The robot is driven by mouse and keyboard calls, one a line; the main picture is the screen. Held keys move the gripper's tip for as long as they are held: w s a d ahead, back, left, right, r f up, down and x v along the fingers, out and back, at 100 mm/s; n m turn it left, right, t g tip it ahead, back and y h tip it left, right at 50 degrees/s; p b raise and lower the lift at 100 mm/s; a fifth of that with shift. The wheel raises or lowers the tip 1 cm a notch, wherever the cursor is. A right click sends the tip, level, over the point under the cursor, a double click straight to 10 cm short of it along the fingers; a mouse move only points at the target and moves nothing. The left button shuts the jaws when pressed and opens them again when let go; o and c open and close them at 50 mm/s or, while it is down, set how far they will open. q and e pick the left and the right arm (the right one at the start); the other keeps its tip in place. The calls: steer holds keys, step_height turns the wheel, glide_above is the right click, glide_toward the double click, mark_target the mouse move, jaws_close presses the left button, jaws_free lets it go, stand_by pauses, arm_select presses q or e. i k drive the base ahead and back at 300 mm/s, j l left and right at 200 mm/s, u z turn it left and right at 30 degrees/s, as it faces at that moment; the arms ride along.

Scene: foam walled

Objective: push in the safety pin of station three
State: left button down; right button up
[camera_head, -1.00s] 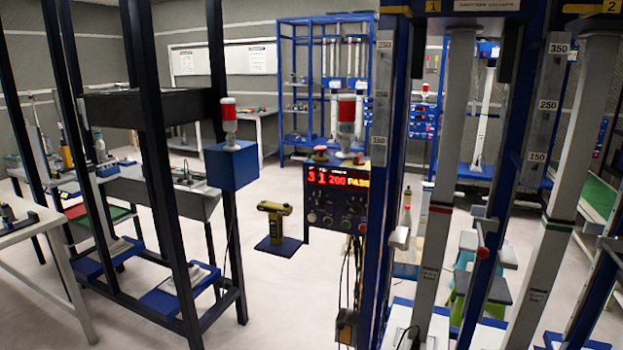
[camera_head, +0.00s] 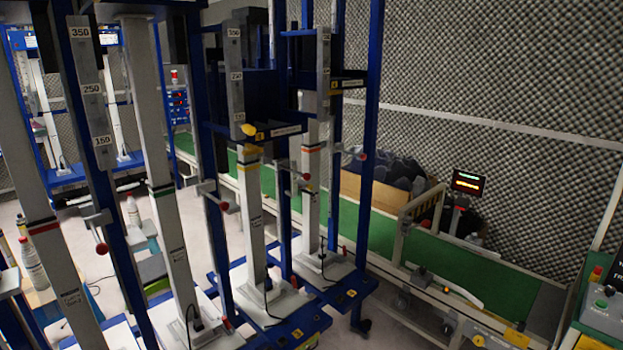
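Several blue-framed drop stations stand in a row, each with a pale vertical column and a height scale. The third column from the left (camera_head: 250,210) has a yellow and red band near its top and stands on a white base plate. A red ball knob (camera_head: 223,206) sits on a small bracket left of this column, and another red knob (camera_head: 307,176) is just right of it. I cannot tell which knob is the pin of station three, nor whether any pin is in or out; the station numbers are too small to read surely. Neither of my grippers is in view.
A green conveyor (camera_head: 480,260) with metal rails runs along the grey foam wall behind the row. A small lit display (camera_head: 468,183) stands beside it. A control box (camera_head: 605,312) is at the right edge. Floor shows in front of the conveyor.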

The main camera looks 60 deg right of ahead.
mark_target(306, 177)
steer(key=z, duration=1.75)
